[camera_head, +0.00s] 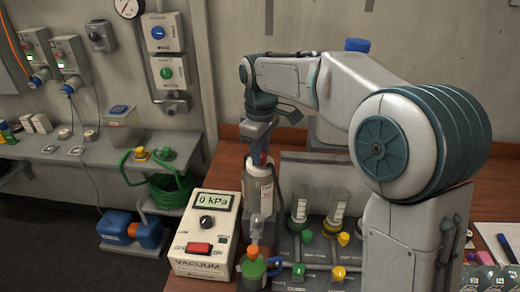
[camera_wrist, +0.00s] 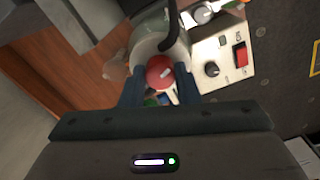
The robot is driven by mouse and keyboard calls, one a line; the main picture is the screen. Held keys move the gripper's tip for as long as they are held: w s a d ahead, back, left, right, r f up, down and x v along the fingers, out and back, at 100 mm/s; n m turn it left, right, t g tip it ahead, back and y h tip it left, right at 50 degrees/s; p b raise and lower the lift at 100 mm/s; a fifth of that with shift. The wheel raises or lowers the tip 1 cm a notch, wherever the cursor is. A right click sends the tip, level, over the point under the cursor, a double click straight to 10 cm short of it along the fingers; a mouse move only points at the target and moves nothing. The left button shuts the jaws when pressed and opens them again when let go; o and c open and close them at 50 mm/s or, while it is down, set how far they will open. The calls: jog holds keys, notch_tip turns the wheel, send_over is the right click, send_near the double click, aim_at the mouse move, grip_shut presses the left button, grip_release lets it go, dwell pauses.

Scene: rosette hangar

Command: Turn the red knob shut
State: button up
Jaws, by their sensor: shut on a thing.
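The red knob (camera_wrist: 160,72) is a round red cap with a small pale mark on its face. It sits at the top of a pale cylinder (camera_wrist: 150,50), which shows in the head view as an upright labelled cylinder (camera_head: 264,190). My gripper (camera_wrist: 160,86) has its two dark fingers on either side of the knob, closed on it. In the head view my gripper (camera_head: 258,153) points down over the cylinder's top, and the fingers mostly hide the knob.
A white vacuum box (camera_head: 205,225) reading 0 kPa, with a black dial and red switch, stands left of the cylinder. A green bottle with an orange cap (camera_head: 253,268) is in front. A rack with yellow and green valves (camera_head: 318,262) stands to the right.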

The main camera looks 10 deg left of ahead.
jog(key=shift+m, duration=2.3)
jog(key=o, duration=1)
jog(key=shift+c, duration=0.2)
notch_tip(320, 180, up, 14)
